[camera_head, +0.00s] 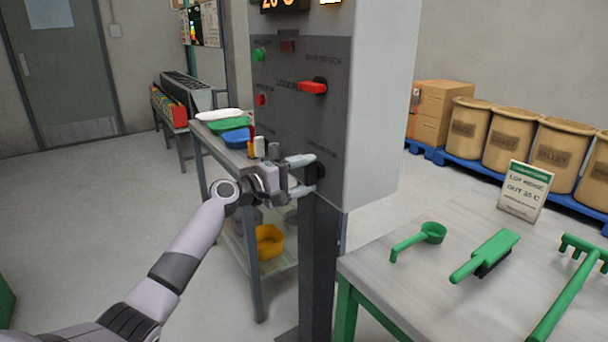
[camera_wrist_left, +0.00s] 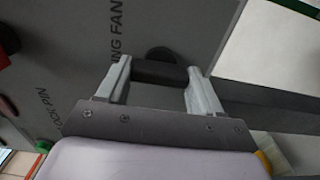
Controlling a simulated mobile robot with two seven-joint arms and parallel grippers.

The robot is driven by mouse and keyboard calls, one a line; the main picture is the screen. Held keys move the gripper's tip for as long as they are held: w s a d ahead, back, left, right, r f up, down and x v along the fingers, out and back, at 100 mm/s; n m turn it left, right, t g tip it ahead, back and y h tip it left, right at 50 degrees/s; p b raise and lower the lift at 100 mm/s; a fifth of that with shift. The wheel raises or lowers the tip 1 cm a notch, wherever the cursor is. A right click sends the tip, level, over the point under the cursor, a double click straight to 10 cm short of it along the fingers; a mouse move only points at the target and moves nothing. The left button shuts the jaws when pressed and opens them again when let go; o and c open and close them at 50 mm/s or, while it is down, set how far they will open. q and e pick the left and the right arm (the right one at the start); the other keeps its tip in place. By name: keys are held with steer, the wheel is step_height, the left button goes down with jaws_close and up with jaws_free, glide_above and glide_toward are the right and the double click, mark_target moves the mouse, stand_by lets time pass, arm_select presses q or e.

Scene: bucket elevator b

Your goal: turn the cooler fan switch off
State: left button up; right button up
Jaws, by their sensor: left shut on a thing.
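The cooler fan switch is a black rotary knob (camera_head: 315,174) low on the grey panel of the control cabinet (camera_head: 290,110). My left gripper (camera_head: 308,173) reaches it from the left, with one finger above and one below. In the left wrist view the knob's dark handle (camera_wrist_left: 160,73) lies between the two fingers of my left gripper (camera_wrist_left: 163,80), which is shut on it. Lettering ending in "NG FAN" shows beside it. The fingers partly hide the knob in the head view, so I cannot tell its setting. My right gripper is not in view.
A red handle (camera_head: 313,87), a green button (camera_head: 259,55) and a red button (camera_head: 261,99) sit higher on the panel. A table (camera_head: 420,285) with green tools stands at right, close to the cabinet post. A shelf cart with trays stands behind my left gripper.

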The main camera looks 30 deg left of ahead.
arm_select(q)
steer(key=o, duration=0.8)
steer(key=shift+o, duration=1.2)
steer(key=v, duration=0.7)
steer(key=shift+b, duration=0.35)
steer(key=shift+s+f, duration=0.1)
